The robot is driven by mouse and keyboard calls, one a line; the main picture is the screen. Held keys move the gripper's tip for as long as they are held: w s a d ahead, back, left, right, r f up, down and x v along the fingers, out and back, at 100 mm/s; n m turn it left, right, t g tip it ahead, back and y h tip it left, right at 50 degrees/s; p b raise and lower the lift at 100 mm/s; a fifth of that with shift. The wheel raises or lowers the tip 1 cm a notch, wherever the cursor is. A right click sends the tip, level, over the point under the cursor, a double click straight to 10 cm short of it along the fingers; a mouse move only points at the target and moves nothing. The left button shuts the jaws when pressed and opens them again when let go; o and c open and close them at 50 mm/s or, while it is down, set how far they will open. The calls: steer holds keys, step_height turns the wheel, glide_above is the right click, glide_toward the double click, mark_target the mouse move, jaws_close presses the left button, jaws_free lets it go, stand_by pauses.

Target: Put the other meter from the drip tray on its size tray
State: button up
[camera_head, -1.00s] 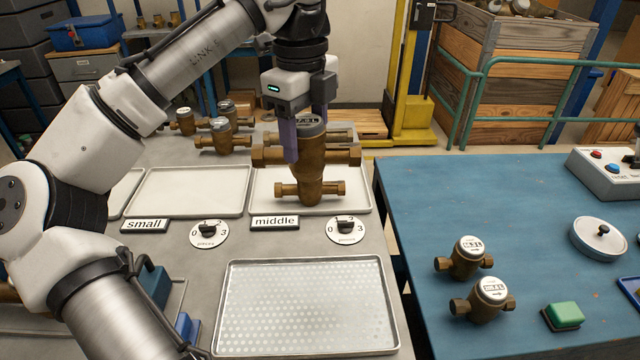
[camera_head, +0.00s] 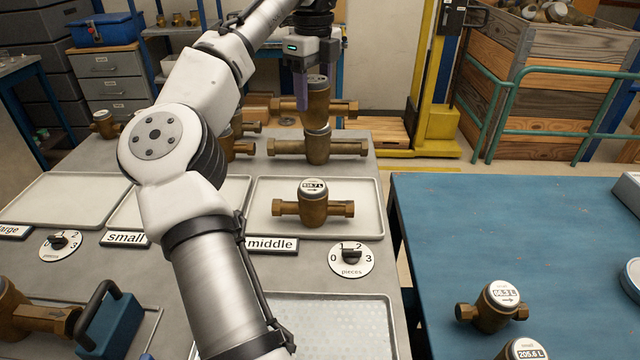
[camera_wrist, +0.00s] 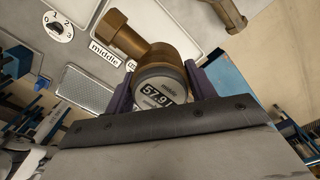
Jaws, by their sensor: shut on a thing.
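My gripper (camera_head: 315,92) is shut on a bronze meter (camera_head: 318,104) and holds it above the back part of the grey bench. In the wrist view, this held meter's dial (camera_wrist: 157,94) reads "middle" and about 57.9. Another bronze meter (camera_head: 314,207) stands upright on the tray labelled middle (camera_head: 366,226). A third meter (camera_head: 319,147) stands behind that tray, and the held meter overlaps its top in the picture. The perforated drip tray (camera_head: 345,325) at the front shows no meter on its visible part. My arm hides its left side.
The small tray (camera_head: 128,215) and large tray (camera_head: 65,200) look empty where visible. Several more meters (camera_head: 104,124) stand at the bench's back, partly behind my arm. A blue table (camera_head: 440,230) on the right holds two small meters (camera_head: 496,305). A blue carrier (camera_head: 110,325) is front left.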

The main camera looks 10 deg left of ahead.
mark_target(314, 116)
steer(key=shift+f+b, duration=0.5)
steer(key=shift+f, duration=8.2)
steer(key=shift+f, duration=0.1)
steer(key=o, duration=1.5)
steer(key=shift+f, duration=0.1)
step_height(314, 116, up, 12)
steer(key=shift+r, duration=0.15)
